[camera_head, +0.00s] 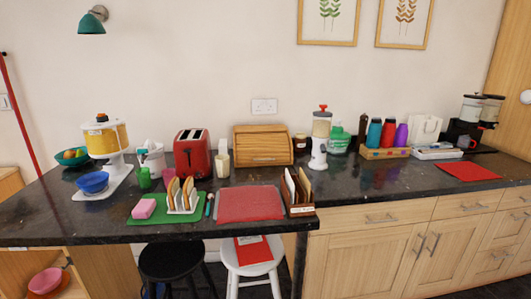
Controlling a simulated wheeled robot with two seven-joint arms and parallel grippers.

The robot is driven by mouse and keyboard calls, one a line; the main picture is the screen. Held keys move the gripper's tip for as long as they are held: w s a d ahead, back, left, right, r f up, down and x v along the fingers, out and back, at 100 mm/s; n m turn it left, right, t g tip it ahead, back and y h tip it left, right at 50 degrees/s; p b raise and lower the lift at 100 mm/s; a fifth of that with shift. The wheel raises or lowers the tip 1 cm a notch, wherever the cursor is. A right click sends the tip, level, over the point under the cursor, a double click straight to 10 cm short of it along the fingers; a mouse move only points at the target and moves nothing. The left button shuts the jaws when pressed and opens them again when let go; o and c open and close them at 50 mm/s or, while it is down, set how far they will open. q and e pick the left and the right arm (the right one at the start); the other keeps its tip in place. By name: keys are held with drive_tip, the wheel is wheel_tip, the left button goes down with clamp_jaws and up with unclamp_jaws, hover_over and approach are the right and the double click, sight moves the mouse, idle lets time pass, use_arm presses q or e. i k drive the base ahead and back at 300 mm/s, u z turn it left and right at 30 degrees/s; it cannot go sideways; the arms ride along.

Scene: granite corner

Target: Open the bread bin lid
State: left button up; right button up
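The bread bin (263,146) is a light wooden box with a slatted front. It stands at the back of the dark granite counter, against the wall and below a white socket. Its slatted lid (262,151) appears closed over the front. Neither of my grippers shows in the head view.
A red toaster (191,153) and a pale cup (223,165) stand left of the bin. A small dark jar (300,143) and a white dispenser (320,140) stand to its right. A red mat (249,203) and a rack of boards (298,192) lie in front. Two stools stand below.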

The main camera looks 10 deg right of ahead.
sight(270, 144)
drive_tip(key=z, duration=2.3)
drive_tip(key=i, duration=2.9)
drive_tip(key=u, duration=2.95)
